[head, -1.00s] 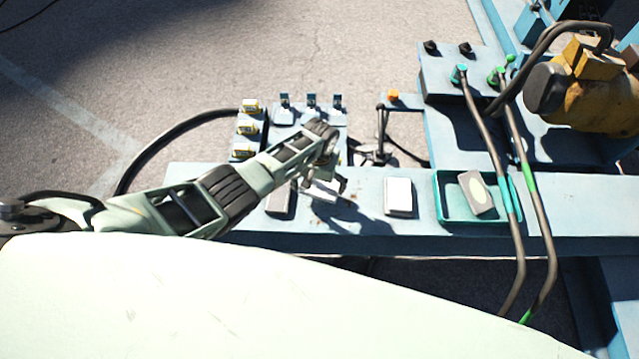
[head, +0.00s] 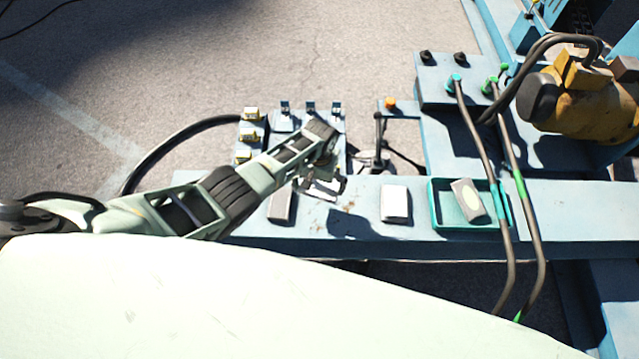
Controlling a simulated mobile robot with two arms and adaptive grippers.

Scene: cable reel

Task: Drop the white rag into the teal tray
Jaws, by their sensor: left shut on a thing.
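My left gripper (head: 325,185) is above the blue bench, left of the teal tray. It is shut on a small pale, flat thing that looks like the white rag (head: 318,190), largely hidden by the fingers. A shadow lies on the bench below and right of it, so it is held clear of the surface. The teal tray (head: 438,222) lies on the bench to the right. A grey block with a pale oval (head: 468,199) lies in it, tilted. My right gripper is not in view.
A white block (head: 395,203) lies on the bench between gripper and tray. A grey block (head: 281,206) lies left of the gripper. Two dark hoses (head: 488,150) with teal and green bands run down past the tray's right side. A yellow motor (head: 580,105) stands at the back right.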

